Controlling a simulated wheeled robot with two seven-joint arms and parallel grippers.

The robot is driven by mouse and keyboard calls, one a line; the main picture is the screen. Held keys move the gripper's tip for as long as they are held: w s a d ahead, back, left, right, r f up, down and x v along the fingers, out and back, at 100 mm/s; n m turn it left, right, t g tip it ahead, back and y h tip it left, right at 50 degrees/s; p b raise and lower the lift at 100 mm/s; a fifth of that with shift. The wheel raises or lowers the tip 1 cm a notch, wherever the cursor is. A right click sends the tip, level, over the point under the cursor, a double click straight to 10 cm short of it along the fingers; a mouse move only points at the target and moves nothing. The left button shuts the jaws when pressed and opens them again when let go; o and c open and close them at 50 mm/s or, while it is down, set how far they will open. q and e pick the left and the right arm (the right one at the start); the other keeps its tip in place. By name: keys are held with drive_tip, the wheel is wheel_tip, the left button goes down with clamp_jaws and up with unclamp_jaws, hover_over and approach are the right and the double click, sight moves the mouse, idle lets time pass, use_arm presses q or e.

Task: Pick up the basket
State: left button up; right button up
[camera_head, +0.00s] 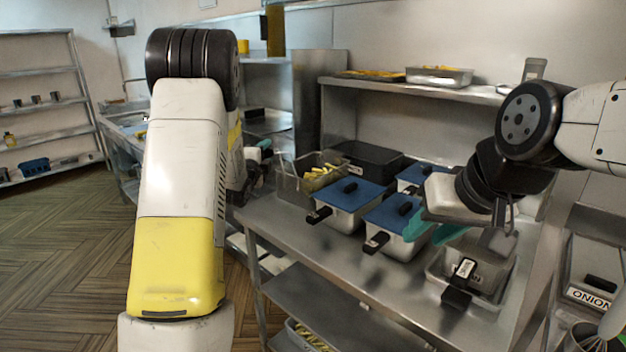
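A mesh-like basket (291,187) with yellow fries in it stands at the back left of the steel counter. A second open metal container (499,288) with a black, labelled handle sits at the counter's front right; I cannot tell which one is the task's basket. My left gripper (258,160) is partly hidden behind my own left arm, just left of the fries basket, and its fingers are unclear. My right gripper (434,230) has teal fingertips spread apart, with nothing seen between them. It is above the counter, beside the blue-lidded containers and up-left of the front right container.
Blue-lidded containers (353,194) with black handles fill the middle of the counter (325,244). A black-lidded box (367,158) is behind them. A wall shelf (410,88) holds trays above. Open floor (60,260) lies to the left. A container labelled ONION (590,297) is at right.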

use_arm(q)
clamp_jaws()
drive_tip(key=shift+r, duration=0.1)
idle(1.2)
